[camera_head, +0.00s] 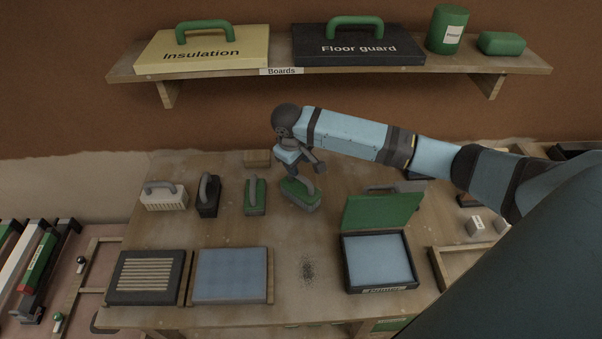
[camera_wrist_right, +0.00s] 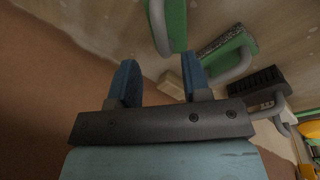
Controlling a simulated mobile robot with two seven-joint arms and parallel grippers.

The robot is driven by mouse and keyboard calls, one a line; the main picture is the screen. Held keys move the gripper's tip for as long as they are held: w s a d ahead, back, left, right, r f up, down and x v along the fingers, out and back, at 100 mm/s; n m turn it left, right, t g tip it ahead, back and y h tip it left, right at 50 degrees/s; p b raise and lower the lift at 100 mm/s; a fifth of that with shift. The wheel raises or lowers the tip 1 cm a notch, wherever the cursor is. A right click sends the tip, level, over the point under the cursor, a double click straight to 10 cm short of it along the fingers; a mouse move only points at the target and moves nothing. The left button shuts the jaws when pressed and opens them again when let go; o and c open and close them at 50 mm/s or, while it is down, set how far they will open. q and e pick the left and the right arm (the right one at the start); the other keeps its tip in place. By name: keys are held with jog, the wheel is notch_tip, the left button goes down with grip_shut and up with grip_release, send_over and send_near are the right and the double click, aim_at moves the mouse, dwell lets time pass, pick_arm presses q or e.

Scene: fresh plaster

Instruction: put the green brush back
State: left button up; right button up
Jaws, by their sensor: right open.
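My right gripper (camera_head: 304,172) is open and empty. It is just above and behind a green tool (camera_head: 301,195) with a greyish speckled side, right of centre on the table; I cannot tell whether they touch. A second green tool (camera_head: 255,198) stands to its left. In the right wrist view the gripper (camera_wrist_right: 160,80) shows two blue fingers apart with nothing between them. A green tool with a grey handle (camera_wrist_right: 175,22) is beyond the fingertips, and a green one with a dark speckled face (camera_wrist_right: 228,45) is to its right. I cannot tell which is the green brush. My left gripper is out of view.
A black tool (camera_head: 208,197) and a white tool (camera_head: 163,200) stand at left. An open green-lidded box (camera_head: 381,258), a blue pad (camera_head: 231,275) and a slatted tray (camera_head: 146,276) are in front. A small beige block (camera_head: 257,158) lies behind. A shelf (camera_head: 480,66) hangs above.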

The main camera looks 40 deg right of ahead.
jog(key=s+a+f+t+y, duration=0.1)
jog(key=s+a+f+y, duration=0.1)
jog(key=a, duration=0.3)
jog(key=s+a+f+n+t+y, duration=0.1)
jog(key=s+a+f+t+y, duration=0.1)
jog(key=s+a+f, duration=0.2)
jog(key=s+a+f+t+y, duration=0.2)
jog(key=s+a, duration=0.3)
jog(key=a, duration=0.3)
jog(key=shift+s+a+f+n, duration=0.25)
jog(key=shift+f+n, duration=0.15)
jog(key=shift+f, duration=0.15)
jog(key=s+f+t, duration=0.1)
jog(key=s, duration=0.1)
jog(key=s+t, duration=0.1)
jog(key=s, duration=0.1)
jog(key=s+f+y, duration=0.1)
jog(key=s, duration=0.1)
jog(key=shift+s+a+f+m+t, duration=0.3)
jog(key=shift+a+f+m+t, duration=0.05)
jog(key=shift+m+t, duration=0.05)
jog(key=s, duration=0.2)
jog(key=s+d+f+t, duration=0.1)
jog(key=s, duration=0.2)
jog(key=s+d+t+h, duration=0.1)
jog(key=s, duration=0.1)
jog(key=shift+s+f, duration=0.15)
jog(key=shift+s+d+m+t, duration=0.2)
jog(key=shift+s+m+t, duration=0.1)
jog(key=shift+s, duration=0.05)
